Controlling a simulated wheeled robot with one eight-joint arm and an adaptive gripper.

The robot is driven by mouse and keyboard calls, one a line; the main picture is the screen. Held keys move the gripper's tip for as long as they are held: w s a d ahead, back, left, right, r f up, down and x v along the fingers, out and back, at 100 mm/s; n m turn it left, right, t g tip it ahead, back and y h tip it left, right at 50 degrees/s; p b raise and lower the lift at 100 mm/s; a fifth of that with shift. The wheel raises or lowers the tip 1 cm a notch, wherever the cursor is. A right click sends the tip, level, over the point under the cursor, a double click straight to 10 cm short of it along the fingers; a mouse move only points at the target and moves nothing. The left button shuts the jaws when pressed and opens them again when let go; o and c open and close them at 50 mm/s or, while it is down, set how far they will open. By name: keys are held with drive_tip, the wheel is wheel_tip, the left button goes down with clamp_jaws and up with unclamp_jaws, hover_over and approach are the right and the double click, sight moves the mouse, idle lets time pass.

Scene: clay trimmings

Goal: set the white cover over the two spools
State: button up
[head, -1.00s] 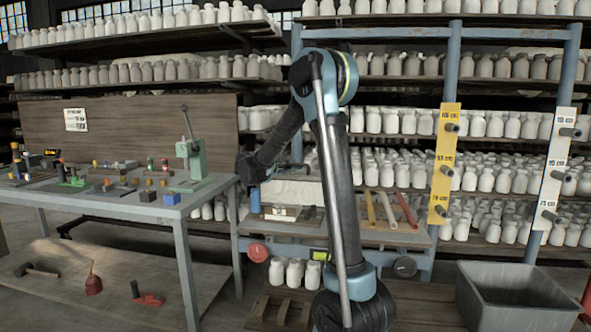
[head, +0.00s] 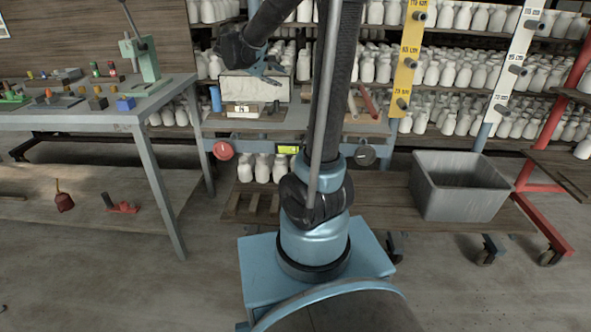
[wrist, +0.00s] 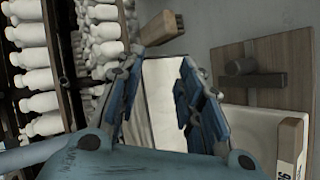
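A long off-white block-like piece (head: 250,90), possibly the white cover, stands on the grey bench in the head view. My gripper (head: 266,72) is just above and in front of its upper edge. In the wrist view my gripper's blue fingers (wrist: 160,100) are spread wide, with a pale panel (wrist: 160,85) showing between them; I cannot tell whether they touch it. Small pieces with red and green parts (head: 112,68) stand on the left table. They are too small to tell whether they are the two spools.
A small labelled white box (head: 240,110) and a blue cylinder (head: 215,99) are on the bench. A grey bin (head: 462,190) stands right. White bottles fill the shelves behind.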

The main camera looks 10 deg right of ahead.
drive_tip(key=s+f+m+g+y, duration=0.1)
drive_tip(key=s+f+m+y, duration=0.1)
drive_tip(key=s+f, duration=0.4)
drive_tip(key=s+f+m+g+y, duration=0.2)
drive_tip(key=s+f+y, duration=0.2)
drive_tip(key=s, duration=1.3)
drive_tip(key=s+a+f+m+g+y, duration=0.1)
drive_tip(key=s+f+m+g+y, duration=0.1)
drive_tip(key=s+f, duration=0.7)
drive_tip(key=s+y, duration=0.1)
drive_tip(key=s, duration=0.2)
drive_tip(key=shift+s+m, duration=0.25)
drive_tip(key=shift+m, duration=0.05)
